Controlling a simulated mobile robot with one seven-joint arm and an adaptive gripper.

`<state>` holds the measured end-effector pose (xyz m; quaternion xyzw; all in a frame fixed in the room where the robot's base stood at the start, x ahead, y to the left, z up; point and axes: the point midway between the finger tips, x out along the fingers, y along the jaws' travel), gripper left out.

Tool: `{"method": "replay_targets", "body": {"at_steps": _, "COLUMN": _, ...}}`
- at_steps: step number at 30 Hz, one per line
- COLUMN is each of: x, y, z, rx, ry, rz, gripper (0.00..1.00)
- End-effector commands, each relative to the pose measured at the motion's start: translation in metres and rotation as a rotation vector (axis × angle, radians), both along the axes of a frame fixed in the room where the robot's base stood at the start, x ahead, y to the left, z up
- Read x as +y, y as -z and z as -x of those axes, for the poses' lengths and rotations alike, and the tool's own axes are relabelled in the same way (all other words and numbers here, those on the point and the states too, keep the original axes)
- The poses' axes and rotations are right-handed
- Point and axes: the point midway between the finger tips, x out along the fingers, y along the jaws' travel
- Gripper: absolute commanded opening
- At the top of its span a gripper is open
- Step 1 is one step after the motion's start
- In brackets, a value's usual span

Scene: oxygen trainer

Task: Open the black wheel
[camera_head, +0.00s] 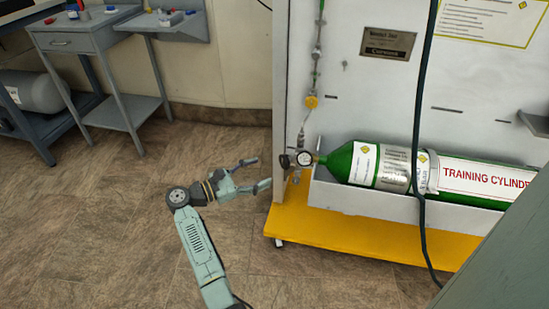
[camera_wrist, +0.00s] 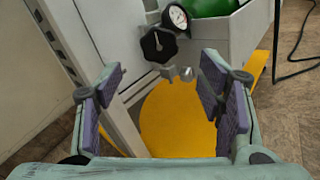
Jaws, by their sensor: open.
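The black wheel (camera_wrist: 158,45) is an octagonal knob with a pale mark on its face. It sits on the valve at the end of the green cylinder, upper middle in the wrist view. In the head view the wheel (camera_head: 285,161) is small, at the cylinder's left end. A round gauge (camera_wrist: 178,16) sits right beside it, and a metal fitting (camera_wrist: 187,73) is below. My gripper (camera_head: 266,172) is open and empty, just left of the wheel in the head view. In the wrist view its fingers (camera_wrist: 166,85) stand wide apart, with the wheel beyond them, apparently untouched.
The green training cylinder (camera_head: 341,162) lies in a grey trough on a white panel stand with a yellow base (camera_head: 340,236). A dark hose (camera_head: 420,120) hangs in front of the cylinder. A stand upright (camera_wrist: 110,110) is left of the wheel. A grey workbench (camera_head: 95,45) stands at the back left.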

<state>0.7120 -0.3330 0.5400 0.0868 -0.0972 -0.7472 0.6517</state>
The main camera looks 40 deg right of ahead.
Motion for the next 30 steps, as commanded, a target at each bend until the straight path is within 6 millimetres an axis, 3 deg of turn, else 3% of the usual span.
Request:
{"method": "replay_targets", "body": {"at_steps": 9, "x": -0.060, "y": -0.003, "z": 0.008, "rx": 0.001, "ry": 0.002, "rz": 0.002, "gripper": 0.62}}
{"method": "replay_targets", "body": {"at_steps": 15, "x": -0.086, "y": -0.003, "z": 0.011, "rx": 0.001, "ry": -0.002, "rz": 0.004, "gripper": 0.62}}
{"method": "replay_targets", "body": {"at_steps": 27, "x": -0.094, "y": -0.001, "z": 0.011, "rx": 0.001, "ry": -0.006, "rz": 0.002, "gripper": 0.62}}
{"method": "replay_targets", "body": {"at_steps": 30, "x": -0.094, "y": -0.002, "z": 0.011, "rx": 0.001, "ry": -0.006, "rz": 0.002, "gripper": 0.56}}
